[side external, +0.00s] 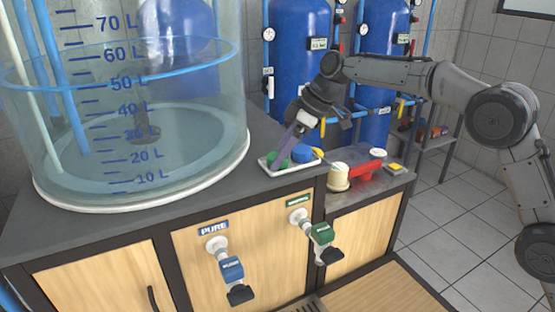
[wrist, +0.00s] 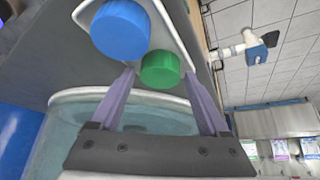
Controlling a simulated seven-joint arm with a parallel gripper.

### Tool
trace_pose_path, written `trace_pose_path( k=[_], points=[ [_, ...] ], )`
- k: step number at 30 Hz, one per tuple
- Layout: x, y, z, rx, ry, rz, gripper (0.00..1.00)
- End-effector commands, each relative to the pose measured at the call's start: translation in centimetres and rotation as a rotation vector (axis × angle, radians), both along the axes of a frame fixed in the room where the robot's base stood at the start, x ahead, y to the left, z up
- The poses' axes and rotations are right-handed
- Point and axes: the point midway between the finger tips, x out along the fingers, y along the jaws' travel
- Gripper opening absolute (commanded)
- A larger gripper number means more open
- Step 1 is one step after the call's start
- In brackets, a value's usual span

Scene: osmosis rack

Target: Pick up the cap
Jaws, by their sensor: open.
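A small white tray (side external: 268,167) on the dark counter holds a green cap (side external: 277,160) and a blue cap (side external: 301,153). My gripper (side external: 281,150) reaches down to the tray with its purple fingers tilted. In the wrist view my gripper (wrist: 160,73) is open, with its fingertips on either side of the green cap (wrist: 160,69). Nothing is visibly gripped; whether a finger touches the green cap I cannot tell. The larger blue cap (wrist: 121,29) lies beside it, outside the fingers. The tray (wrist: 176,28) partly shows behind both caps.
A large clear graduated tank (side external: 130,100) stands left of the tray. A red fitting (side external: 366,168) and a cream part (side external: 338,178) lie to its right. Two valves, one blue (side external: 231,269) and one green (side external: 322,234), stick out below the counter edge. Blue cylinders (side external: 297,60) stand behind.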

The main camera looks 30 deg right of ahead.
Motion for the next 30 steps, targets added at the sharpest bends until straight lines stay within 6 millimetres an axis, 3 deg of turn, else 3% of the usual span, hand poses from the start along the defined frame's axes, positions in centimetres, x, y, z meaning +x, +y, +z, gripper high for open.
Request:
trace_pose_path(
  k=[2,13,23,30],
  points=[
    [0.0,0.0,0.0,0.000,0.000,0.000,0.75],
    [0.0,0.0,0.0,0.000,0.000,0.000,0.10],
    [0.0,0.0,0.2,0.001,-0.001,0.000,0.09],
    [0.1,0.0,1.8,0.002,-0.002,0.002,0.09]
  ],
)
